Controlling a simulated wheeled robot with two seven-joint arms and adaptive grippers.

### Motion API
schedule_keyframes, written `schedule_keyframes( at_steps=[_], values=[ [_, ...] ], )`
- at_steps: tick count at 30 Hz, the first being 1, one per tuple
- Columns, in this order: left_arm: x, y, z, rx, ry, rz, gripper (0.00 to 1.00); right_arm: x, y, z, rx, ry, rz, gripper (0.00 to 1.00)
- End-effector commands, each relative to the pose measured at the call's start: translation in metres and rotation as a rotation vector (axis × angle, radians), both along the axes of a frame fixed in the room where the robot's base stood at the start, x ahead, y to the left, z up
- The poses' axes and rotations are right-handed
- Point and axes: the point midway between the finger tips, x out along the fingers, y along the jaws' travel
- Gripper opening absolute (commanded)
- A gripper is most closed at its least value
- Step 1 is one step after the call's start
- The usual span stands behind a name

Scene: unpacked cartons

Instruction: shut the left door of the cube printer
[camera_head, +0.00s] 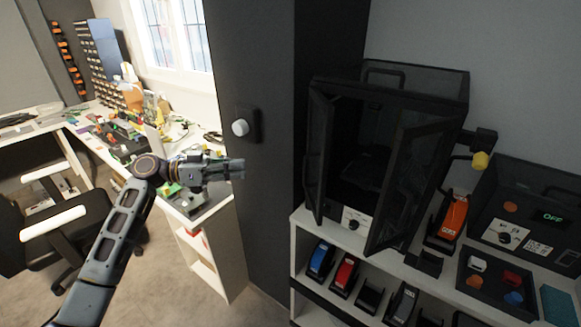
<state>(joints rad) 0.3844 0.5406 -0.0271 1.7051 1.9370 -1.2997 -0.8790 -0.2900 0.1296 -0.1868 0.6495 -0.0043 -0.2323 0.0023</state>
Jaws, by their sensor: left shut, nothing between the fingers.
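The cube printer (417,86) is a black box on a white shelf unit at the right. Its left door (317,157) stands open, swung outward at the printer's left side, and shows nearly edge-on. Its right door (413,186) also stands open, swung out to the front right. The dark inside shows between the two doors. My left gripper (236,168) is shut and empty. It is left of the left door and apart from it, in front of the dark grey column. My right gripper is not in view.
The dark grey column (262,70) with a white knob (240,127) stands left of the printer. Stapler-like red and blue items sit on the shelf below. A control panel (530,215) reading OFF is at the right. A cluttered bench and chair are at the left.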

Motion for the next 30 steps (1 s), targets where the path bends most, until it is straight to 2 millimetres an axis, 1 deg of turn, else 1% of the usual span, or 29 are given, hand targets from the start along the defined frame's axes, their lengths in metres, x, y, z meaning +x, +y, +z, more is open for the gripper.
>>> schedule_keyframes(
  at_steps=[1,3,8,12,16,19,22,23,27,30],
  values=[
    [-0.008,-0.002,0.016,-0.005,-0.036,-0.031,0.00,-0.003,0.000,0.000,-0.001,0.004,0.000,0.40],
    [-0.021,-0.005,0.035,-0.015,-0.080,-0.077,0.00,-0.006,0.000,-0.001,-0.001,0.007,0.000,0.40],
    [-0.051,-0.011,0.073,-0.029,-0.180,-0.175,0.00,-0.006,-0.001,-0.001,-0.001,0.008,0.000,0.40],
    [-0.051,-0.011,0.061,-0.033,-0.178,-0.176,0.00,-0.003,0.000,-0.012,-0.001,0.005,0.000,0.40],
    [-0.051,-0.011,0.052,-0.033,-0.177,-0.175,0.00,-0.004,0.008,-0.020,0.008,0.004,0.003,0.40],
    [-0.051,-0.011,0.047,-0.032,-0.176,-0.174,0.00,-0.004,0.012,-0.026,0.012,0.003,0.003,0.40],
    [-0.051,-0.011,0.044,-0.032,-0.176,-0.174,0.00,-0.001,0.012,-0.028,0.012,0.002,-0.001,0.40],
    [-0.051,-0.011,0.044,-0.032,-0.176,-0.174,0.00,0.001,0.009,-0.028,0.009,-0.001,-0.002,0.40],
    [-0.051,-0.011,0.045,-0.032,-0.176,-0.173,0.00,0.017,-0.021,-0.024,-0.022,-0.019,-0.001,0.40],
    [-0.051,-0.010,0.045,-0.032,-0.176,-0.173,0.00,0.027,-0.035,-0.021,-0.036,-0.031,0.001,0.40]
  ],
)
